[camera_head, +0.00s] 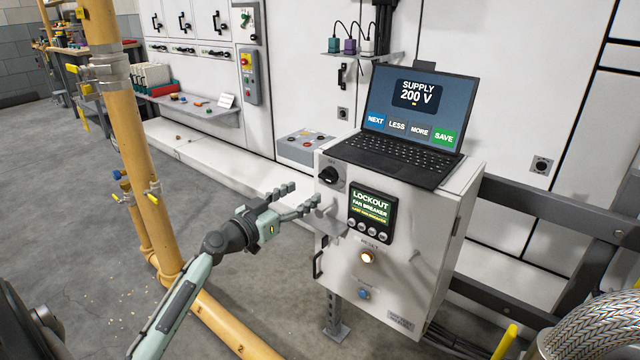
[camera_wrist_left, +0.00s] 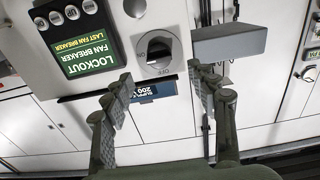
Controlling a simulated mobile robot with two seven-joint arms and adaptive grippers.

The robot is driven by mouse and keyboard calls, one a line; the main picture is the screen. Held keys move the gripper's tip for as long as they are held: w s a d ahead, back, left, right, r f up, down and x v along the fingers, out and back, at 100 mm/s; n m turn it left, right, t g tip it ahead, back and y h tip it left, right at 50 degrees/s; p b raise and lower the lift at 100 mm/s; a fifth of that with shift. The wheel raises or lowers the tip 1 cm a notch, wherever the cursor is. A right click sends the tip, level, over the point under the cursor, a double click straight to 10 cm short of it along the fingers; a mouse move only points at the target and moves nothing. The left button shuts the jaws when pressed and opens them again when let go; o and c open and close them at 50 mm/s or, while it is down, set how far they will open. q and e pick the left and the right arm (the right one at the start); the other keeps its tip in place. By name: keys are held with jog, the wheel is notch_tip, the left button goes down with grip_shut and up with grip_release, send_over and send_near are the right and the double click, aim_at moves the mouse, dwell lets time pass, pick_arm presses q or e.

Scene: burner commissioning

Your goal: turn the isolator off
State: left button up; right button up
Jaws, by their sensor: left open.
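The isolator is a black rotary knob (camera_head: 330,177) on a light round plate at the upper left of the white control box's front. In the left wrist view the knob (camera_wrist_left: 160,48) shows upside down, with an OFF mark beside its plate; I cannot tell exactly which mark it points at. My left gripper (camera_head: 302,195) is open and empty, in front of the box and just left of and below the knob. In the left wrist view its fingers (camera_wrist_left: 160,82) stand apart on either side of the knob's line, not visibly touching it. My right gripper is not in view.
The box's display (camera_head: 372,212) reads LOCKOUT, FAN BREAKER. Below it are a lit button (camera_head: 366,257) and a blue button (camera_head: 364,294). A laptop (camera_head: 412,125) on top reads SUPPLY 200 V. A yellow pipe (camera_head: 135,150) stands left; a dark rail (camera_head: 560,215) runs right.

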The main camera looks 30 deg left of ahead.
aim_at(324, 180)
pick_arm(q)
jog(key=w, duration=0.2)
jog(key=w+p, duration=0.1)
jog(key=w, duration=0.3)
jog(key=shift+w+d+r, duration=0.2)
jog(key=shift+d, duration=0.1)
jog(key=shift+w+d+f, duration=0.1)
jog(key=shift+w, duration=0.6)
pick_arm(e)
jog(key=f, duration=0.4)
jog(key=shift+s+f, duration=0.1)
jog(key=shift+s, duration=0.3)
pick_arm(q)
jog(key=c, duration=1.2)
